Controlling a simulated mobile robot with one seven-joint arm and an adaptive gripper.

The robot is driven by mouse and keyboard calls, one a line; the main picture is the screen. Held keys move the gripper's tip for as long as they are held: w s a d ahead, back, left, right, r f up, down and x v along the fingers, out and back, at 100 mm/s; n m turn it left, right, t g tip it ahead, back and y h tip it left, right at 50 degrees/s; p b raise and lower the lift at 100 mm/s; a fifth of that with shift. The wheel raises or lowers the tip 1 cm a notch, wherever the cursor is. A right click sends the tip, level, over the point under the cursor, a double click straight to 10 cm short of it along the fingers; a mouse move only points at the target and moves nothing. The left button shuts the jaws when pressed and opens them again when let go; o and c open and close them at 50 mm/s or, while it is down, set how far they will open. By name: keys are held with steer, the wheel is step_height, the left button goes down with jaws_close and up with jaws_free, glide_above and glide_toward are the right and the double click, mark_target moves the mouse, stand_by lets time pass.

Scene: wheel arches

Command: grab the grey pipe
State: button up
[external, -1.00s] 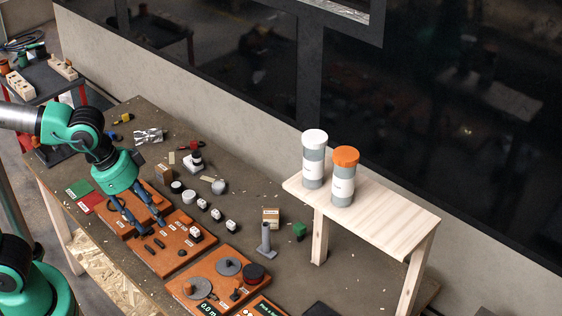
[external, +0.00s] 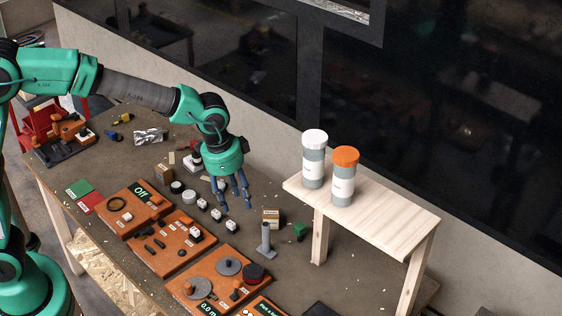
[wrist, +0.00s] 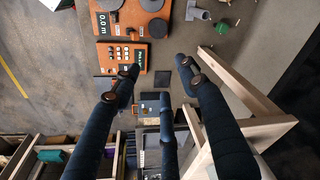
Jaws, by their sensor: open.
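The grey pipe (external: 265,238) stands upright on a flat foot on the table, in front of the small wooden shelf. It also shows at the top edge of the wrist view (wrist: 198,13), right of centre. My gripper (external: 236,206) is open and empty, with its dark blue fingers pointing down. In the external view it is to the left of and behind the pipe, apart from it. In the wrist view the spread fingers (wrist: 157,72) have nothing between them.
A wooden shelf (external: 410,225) with two capped bottles stands right of the pipe. Orange boards (external: 170,245) with parts lie in front. Small white-topped parts (external: 203,204) lie left of my gripper.

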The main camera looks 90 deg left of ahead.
steer(key=w+a+f+g+p, duration=0.1)
steer(key=w+a+f+p, duration=0.1)
steer(key=w+a+f, duration=0.5)
steer(key=g+p, duration=0.1)
glide_above(267, 239)
steer(key=a, duration=0.2)
steer(key=shift+h, duration=0.3)
steer(key=f, duration=1.2)
steer(key=shift+s+d+f, duration=0.2)
steer(key=shift+s+f, duration=0.05)
steer(key=shift+f, duration=0.1)
steer(key=shift+f, duration=4.3)
steer(key=shift+d+f, duration=0.1)
steer(key=shift+f, duration=0.05)
steer(key=shift+w+f, duration=0.15)
steer(key=shift+f, duration=2.3)
